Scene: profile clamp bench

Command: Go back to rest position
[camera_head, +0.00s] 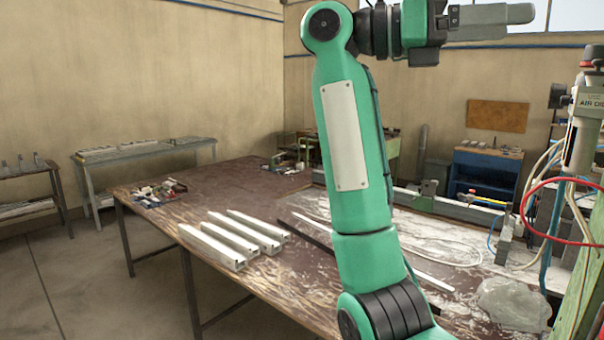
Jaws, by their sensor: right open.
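My right arm, green with black joints, rises through the middle of the view and bends over at the top. My right gripper (511,25) is held high at the top right, its grey fingers pointing right. It is open and nothing shows between the fingers. It is well above the table and apart from everything on it. My left gripper is not in view. Several white profiles (222,249) lie side by side on the brown worktable (219,185), left of my arm. My arm hides part of the table behind it.
A clamp rail (452,208) runs along the table's back right. A post with hoses (583,140) and a red cable stands at the right edge. Small parts (158,192) lie at the table's left corner. A grey side table (140,151) stands by the wall.

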